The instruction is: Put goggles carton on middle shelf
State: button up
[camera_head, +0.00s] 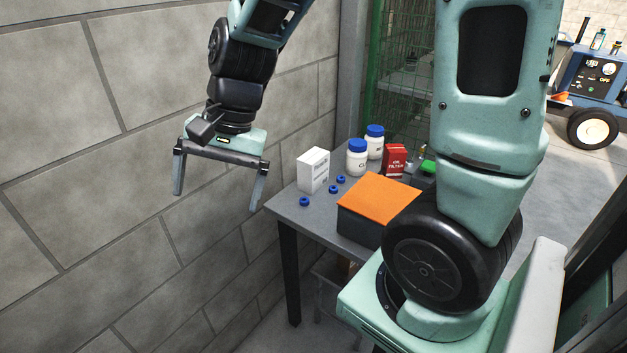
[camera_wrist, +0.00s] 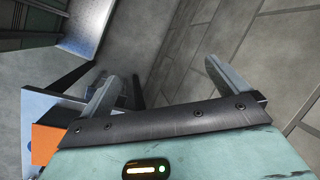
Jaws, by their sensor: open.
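A white carton (camera_head: 313,171) with small dark print stands upright near the left end of the grey table; it may be the goggles carton, but I cannot read the print for certain. My gripper (camera_head: 214,200) is open and empty. It hangs in the air by the block wall, left of the table and apart from the carton. In the wrist view my open gripper (camera_wrist: 163,86) shows its two fingers spread, with nothing between them but wall and floor. I cannot make out a middle shelf for certain.
The grey table (camera_head: 285,207) also bears an orange-topped dark box (camera_head: 374,197), two white bottles with blue caps (camera_head: 357,158), a red oil filter box (camera_head: 395,160) and several small blue caps (camera_head: 304,202). A green mesh fence (camera_head: 405,75) stands behind. The block wall (camera_head: 100,150) bounds the left.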

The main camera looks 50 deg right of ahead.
jog(key=w+d+f+m+t+b, duration=0.1)
jog(key=w+d+f+m+b, duration=0.15)
jog(key=d+m, duration=0.3)
jog(key=w+d+f+m+t+b, duration=0.1)
jog(key=w+d+m, duration=0.3)
jog(key=d, duration=0.2)
jog(key=m+t+h+b, duration=0.3)
jog(key=m+t+b, duration=0.25)
jog(key=m, duration=1.05)
send_near(314, 155)
jog(key=b+x, duration=0.1)
jog(key=x, duration=0.2)
jog(key=b+x, duration=0.1)
jog(key=x, duration=0.3)
jog(key=shift+d+f, duration=0.1)
jog(key=shift+d, duration=0.05)
jog(key=x, duration=0.5)
jog(key=shift+f+b, duration=0.1)
jog(key=shift+b, duration=0.25)
jog(key=c, duration=1)
notch_tip(314, 155, up, 18)
jog(key=p, duration=0.5)
jog(key=shift+c, duration=0.2)
